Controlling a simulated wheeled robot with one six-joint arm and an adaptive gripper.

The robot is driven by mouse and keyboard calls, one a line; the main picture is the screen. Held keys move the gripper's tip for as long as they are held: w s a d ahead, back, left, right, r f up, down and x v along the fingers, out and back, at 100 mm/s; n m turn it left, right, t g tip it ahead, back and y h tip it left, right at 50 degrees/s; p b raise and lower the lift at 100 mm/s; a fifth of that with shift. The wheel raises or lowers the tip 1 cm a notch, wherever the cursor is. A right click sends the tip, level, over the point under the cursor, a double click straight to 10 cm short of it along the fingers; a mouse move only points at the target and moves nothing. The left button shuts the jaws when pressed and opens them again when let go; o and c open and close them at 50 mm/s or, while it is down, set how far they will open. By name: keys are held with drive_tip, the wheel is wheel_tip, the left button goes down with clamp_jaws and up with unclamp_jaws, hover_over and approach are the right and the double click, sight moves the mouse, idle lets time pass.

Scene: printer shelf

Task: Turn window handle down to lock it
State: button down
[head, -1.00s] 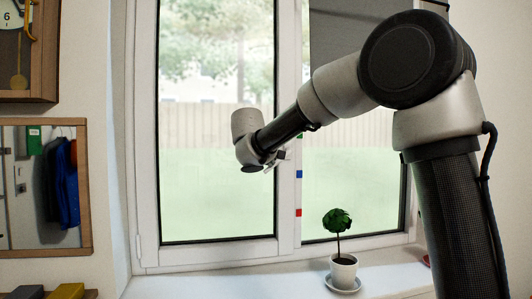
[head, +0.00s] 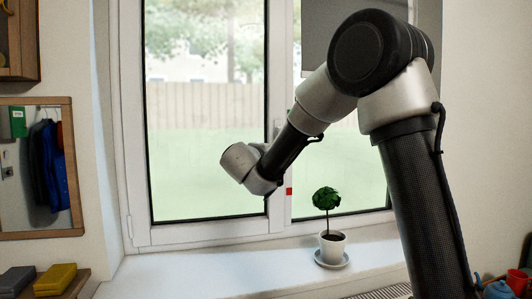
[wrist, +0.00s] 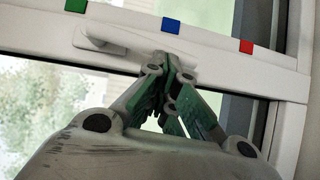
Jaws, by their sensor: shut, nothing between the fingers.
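The white window handle (wrist: 125,37) shows in the wrist view, mounted on the white window frame. Its lever runs rightward in that view, toward the side of the red marker, roughly along the frame. My gripper (wrist: 178,65) is shut and empty, with its fingertips by the free end of the lever. I cannot tell whether they touch it. In the head view my wrist hides the gripper. Markers on the frame are green (wrist: 76,5), blue (wrist: 171,25) and red (wrist: 246,46). The red one also shows in the head view (head: 289,191).
A potted plant (head: 331,246) stands on the white sill (head: 235,272) below my arm. A mirror (head: 36,168) hangs on the left wall, with a yellow block (head: 55,279) below it. A blue can (head: 498,290) is at lower right.

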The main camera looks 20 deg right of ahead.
drive_tip(key=shift+d+f, duration=0.15)
drive_tip(key=shift+d, duration=0.1)
idle(0.5)
drive_tip(key=w+a+v, duration=0.1)
drive_tip(key=a+v, duration=0.1)
drive_tip(key=v, duration=1)
drive_tip(key=shift+a, duration=0.4)
